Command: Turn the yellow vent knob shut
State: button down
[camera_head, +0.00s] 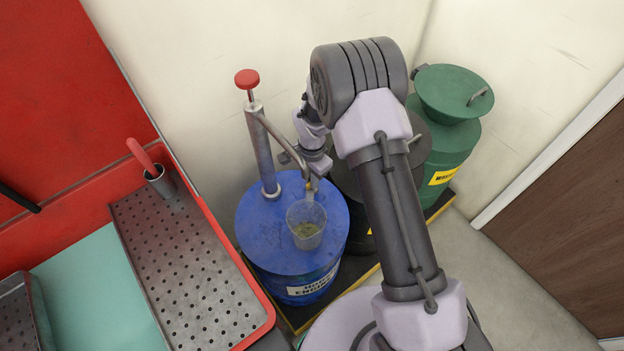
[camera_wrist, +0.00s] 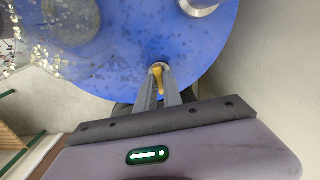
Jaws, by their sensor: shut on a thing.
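The yellow vent knob (camera_wrist: 158,75) sits on the top of the blue drum (camera_wrist: 115,72), near its edge in the wrist view. My gripper (camera_wrist: 160,88) is shut on it, with a finger on each side. The fingers hide part of the knob, and I cannot tell whether the vent is open or shut. In the head view only a small yellow bit (camera_head: 309,186) shows at my fingertips, above the blue drum (camera_head: 258,240).
A hand pump (camera_head: 263,150) with a red knob stands on the blue drum, its spout close to my gripper. A green can (camera_head: 450,140) stands behind right; a red-rimmed perforated tray (camera_head: 190,260) is left.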

jog(key=shift+m, duration=0.3)
dwell(0.4)
jog(key=c, duration=1.5)
grip_release()
notch_tip(320, 180, up, 18)
jog(key=p, duration=0.6)
jog(key=shift+f, duration=0.25)
